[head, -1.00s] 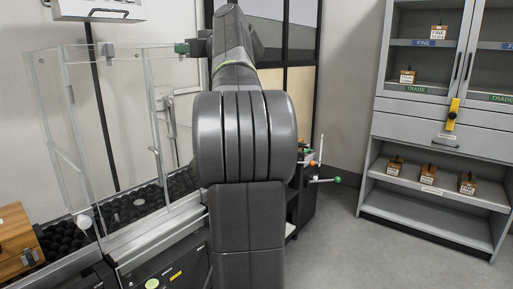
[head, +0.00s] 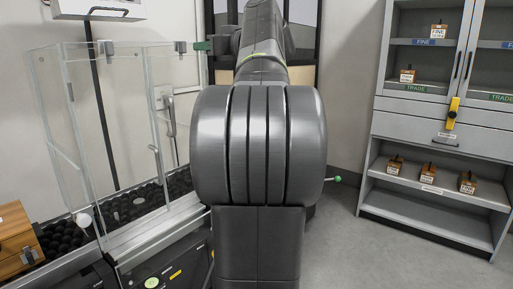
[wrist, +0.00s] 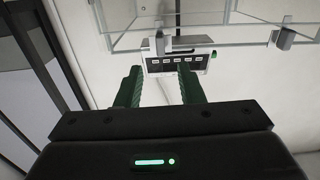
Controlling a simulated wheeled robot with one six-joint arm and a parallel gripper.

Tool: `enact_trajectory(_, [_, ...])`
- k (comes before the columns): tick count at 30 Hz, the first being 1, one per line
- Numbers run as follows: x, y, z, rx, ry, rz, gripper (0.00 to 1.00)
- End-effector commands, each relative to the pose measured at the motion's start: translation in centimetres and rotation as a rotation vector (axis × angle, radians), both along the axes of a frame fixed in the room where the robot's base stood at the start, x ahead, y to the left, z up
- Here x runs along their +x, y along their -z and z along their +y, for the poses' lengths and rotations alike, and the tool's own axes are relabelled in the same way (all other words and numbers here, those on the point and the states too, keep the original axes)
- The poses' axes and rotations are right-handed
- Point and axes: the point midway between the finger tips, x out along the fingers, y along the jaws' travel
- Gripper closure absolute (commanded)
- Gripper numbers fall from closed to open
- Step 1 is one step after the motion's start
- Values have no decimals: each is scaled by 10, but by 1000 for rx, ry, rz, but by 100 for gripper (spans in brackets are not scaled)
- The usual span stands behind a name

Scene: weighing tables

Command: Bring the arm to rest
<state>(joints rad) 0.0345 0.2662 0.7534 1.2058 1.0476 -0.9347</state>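My gripper (wrist: 159,88) shows in the wrist view with its two green fingers apart and nothing between them. In the head view a green finger of my gripper (head: 203,45) sticks out left of my arm, near the top right corner of the glass enclosure (head: 120,120). The rest of the gripper is hidden behind my arm there. My arm stands raised in the middle of the head view.
The glass enclosure stands left over a bed of dark round bumps. A wooden box (head: 14,238) sits at the far left. A grey cabinet (head: 432,130) with small labelled wooden blocks stands right. The floor (head: 345,255) before it is clear.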

Motion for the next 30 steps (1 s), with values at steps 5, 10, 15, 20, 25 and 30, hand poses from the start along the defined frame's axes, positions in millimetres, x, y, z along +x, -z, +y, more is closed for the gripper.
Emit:
enact_trajectory(5, [-20,-1,-27,0,5,-2,65])
enact_trajectory(10, [-31,0,-39,-1,-1,-1,65])
enact_trajectory(15, [-13,0,-14,-1,-5,-1,65])
enact_trajectory(20, [6,0,10,0,-5,0,65])
enact_trajectory(25, [27,0,37,1,-5,-1,65])
enact_trajectory(30, [49,-1,64,1,-4,-1,65])
